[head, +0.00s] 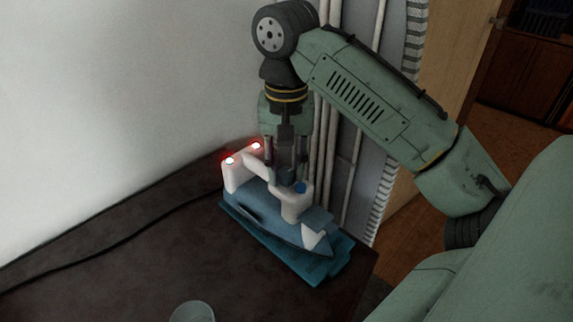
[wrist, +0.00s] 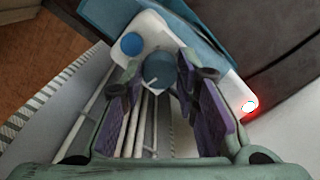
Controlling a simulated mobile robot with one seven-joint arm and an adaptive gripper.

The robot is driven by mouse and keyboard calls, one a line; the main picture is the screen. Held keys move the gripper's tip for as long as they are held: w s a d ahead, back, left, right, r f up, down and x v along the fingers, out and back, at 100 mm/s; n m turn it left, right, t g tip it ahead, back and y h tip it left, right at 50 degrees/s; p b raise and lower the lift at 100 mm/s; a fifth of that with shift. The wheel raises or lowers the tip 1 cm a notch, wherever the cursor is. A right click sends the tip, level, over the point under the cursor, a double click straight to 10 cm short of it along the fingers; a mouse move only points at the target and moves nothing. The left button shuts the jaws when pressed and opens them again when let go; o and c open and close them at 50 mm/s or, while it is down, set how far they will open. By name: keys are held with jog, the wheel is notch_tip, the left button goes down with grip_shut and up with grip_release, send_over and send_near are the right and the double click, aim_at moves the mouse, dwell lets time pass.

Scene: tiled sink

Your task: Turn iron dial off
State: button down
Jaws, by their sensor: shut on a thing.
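The iron (head: 292,208), white on top with a blue-grey body, lies on a teal base (head: 262,235) at the table's right end. Two red lights glow at its back left end, and one shows in the wrist view. My gripper (head: 287,176) points down at the iron's top. In the wrist view, the round grey-blue dial (wrist: 158,69) with a pale pointer mark sits between the fingertips of my gripper (wrist: 160,76), which is shut on it. A blue round button (wrist: 131,43) is beside the dial. In the head view the fingers hide the dial.
The dark table (head: 110,260) is mostly clear to the left. A black cord (head: 110,245) runs across it, and a glass (head: 192,312) stands at the front edge of the picture. Pale vertical pipes (head: 345,165) rise close behind my gripper.

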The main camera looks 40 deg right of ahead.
jog(key=shift+r+n+p, duration=0.2)
jog(key=shift+n+p, duration=0.1)
jog(key=shift+p, duration=0.35)
jog(key=shift+r+n+p, duration=0.1)
jog(key=shift+n+p, duration=0.5)
jog(key=shift+p, duration=0.3)
jog(key=n+p, duration=0.3)
jog(key=p, duration=0.1)
jog(key=n+p, duration=0.3)
jog(key=n, duration=0.1)
jog(key=shift+f+n+p, duration=0.2)
jog(key=shift+n+p, duration=0.7)
jog(key=shift+n, duration=0.8)
jog(key=c, duration=1.2)
grip_release()
jog(key=shift+f, duration=0.1)
